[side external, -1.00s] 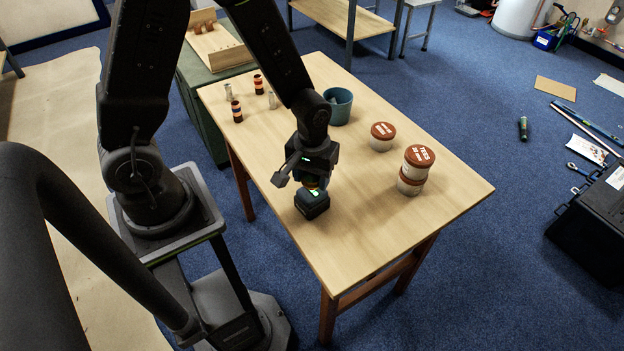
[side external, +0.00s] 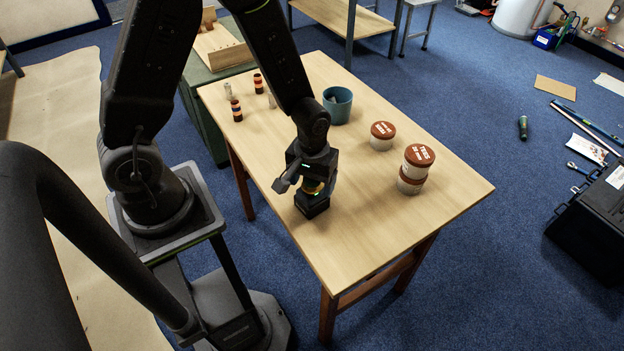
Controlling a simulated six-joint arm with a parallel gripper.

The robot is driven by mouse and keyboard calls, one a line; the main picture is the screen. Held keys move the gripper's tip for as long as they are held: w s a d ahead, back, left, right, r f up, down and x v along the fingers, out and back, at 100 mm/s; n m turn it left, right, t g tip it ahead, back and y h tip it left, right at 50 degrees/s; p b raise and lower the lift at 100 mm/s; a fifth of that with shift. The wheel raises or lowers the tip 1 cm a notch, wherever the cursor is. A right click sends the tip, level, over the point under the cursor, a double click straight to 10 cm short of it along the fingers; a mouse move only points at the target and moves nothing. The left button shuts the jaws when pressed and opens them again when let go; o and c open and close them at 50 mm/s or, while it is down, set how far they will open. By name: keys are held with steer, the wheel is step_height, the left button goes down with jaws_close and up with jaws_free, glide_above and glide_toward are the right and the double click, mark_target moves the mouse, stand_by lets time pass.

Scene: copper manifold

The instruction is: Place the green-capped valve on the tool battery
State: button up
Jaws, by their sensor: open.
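The tool battery (side external: 313,207) is a dark block on the near left part of the wooden table. My gripper (side external: 314,187) is directly above it, pointing down, with its jaws open.
Two dark banded cylinders (side external: 236,110) and two small grey ones (side external: 228,91) stand at the table's far left. A teal pot (side external: 338,105), a red-lidded tub (side external: 382,136) and stacked red-lidded tubs (side external: 416,168) stand farther back and right. The table's near right is clear.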

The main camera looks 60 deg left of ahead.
step_height(320, 180, up, 12)
steer(key=shift+r, duration=0.1)
steer(key=s+r+m+t, duration=0.5)
steer(key=s+r, duration=0.4)
steer(key=r, duration=0.5)
steer(key=shift+s+r+m+t, duration=0.3)
steer(key=shift+s+r+m, duration=0.05)
steer(key=shift+m, duration=0.55)
